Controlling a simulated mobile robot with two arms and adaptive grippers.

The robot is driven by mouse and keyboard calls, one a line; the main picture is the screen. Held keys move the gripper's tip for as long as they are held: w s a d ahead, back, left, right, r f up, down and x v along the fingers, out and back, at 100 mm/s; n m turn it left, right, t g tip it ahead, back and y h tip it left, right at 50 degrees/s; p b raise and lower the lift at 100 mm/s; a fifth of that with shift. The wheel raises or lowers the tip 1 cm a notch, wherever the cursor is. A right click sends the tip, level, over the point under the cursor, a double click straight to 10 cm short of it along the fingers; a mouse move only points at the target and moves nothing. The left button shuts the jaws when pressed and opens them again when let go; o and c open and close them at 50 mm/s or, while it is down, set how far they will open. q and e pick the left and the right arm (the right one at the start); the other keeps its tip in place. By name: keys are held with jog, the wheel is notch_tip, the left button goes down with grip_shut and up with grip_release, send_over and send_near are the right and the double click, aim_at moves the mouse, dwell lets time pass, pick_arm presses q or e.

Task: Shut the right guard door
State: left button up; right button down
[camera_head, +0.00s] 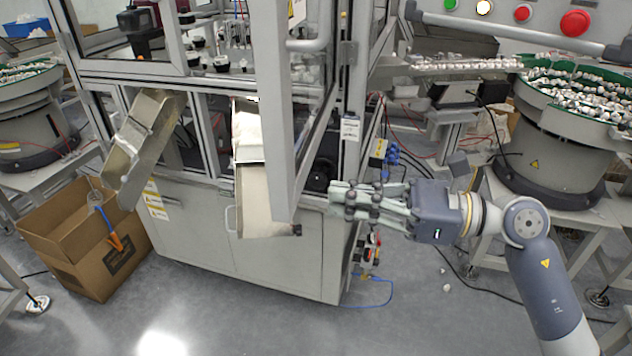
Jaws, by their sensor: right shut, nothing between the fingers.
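The right guard door (272,110) is a grey framed panel with a clear pane. It stands open, swung out from the machine toward me, with its near upright reaching down in front of the cabinet. A grey bar handle (312,44) shows near its top. My right gripper (340,199) comes in from the right, its fingers shut and empty, pointing left. It is just right of the door's lower end; I cannot tell whether they touch. My left gripper is out of view.
Two metal chutes, left (142,140) and middle (250,150), stick out of the machine. A cardboard box (80,245) stands on the floor at left. A bowl feeder (560,150) is at right, and a button panel (500,18) hangs at top right.

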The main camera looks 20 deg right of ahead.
aim_at(296, 194)
jog(key=p+x, duration=0.1)
jog(key=x, duration=0.2)
jog(key=shift+w+a+r+p, duration=0.15)
jog(key=shift+a+p, duration=0.15)
jog(key=shift+p, duration=0.1)
jog(key=shift+w+a, duration=0.25)
jog(key=shift+a, duration=0.2)
